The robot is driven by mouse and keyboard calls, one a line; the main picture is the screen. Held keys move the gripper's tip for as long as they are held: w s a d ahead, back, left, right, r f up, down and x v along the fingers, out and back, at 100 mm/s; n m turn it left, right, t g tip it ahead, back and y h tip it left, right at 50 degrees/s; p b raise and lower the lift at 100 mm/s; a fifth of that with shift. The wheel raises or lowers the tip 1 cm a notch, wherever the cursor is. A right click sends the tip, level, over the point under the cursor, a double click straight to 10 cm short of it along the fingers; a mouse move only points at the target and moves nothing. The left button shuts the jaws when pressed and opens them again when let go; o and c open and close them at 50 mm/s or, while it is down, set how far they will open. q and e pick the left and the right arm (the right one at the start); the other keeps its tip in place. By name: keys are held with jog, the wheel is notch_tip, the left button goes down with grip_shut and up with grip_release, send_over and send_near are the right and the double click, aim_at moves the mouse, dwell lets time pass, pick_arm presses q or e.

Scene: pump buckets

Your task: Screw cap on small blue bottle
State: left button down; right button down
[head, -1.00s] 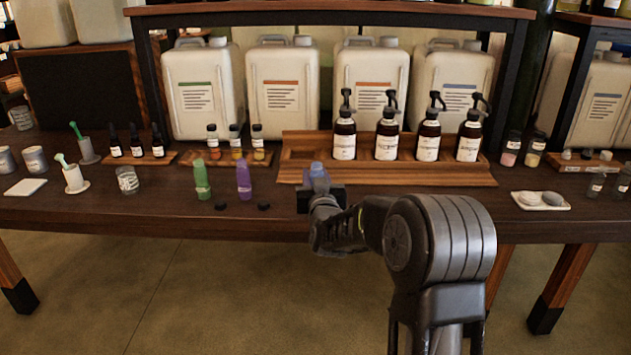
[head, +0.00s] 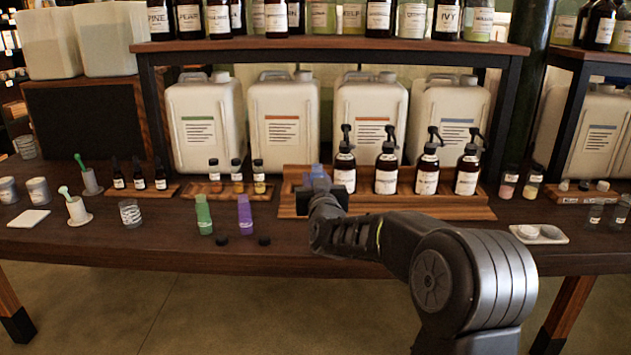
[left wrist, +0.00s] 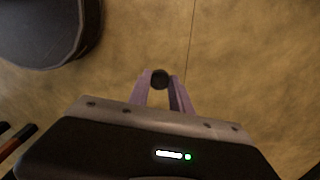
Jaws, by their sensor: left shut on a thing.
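The small blue bottle (head: 317,173) shows just above and beyond my right gripper (head: 322,192) in the head view. Its lower part and the fingers are hidden behind the gripper's body. It has risen together with this gripper, so the gripper is shut on it, in front of the wooden tray. My left gripper (left wrist: 164,92) shows only in the left wrist view. It is shut on a small round black cap (left wrist: 160,79), above bare floor. Whether the bottle's mouth is open cannot be seen.
A green bottle (head: 203,214) and a purple bottle (head: 245,214) stand left of my right gripper. Two black caps (head: 221,241) (head: 264,240) lie before them. Amber pump bottles (head: 386,172) stand in the wooden tray (head: 440,207). The table's front edge is fairly clear.

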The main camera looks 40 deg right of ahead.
jog(key=c, duration=1.6)
grip_release()
grip_shut()
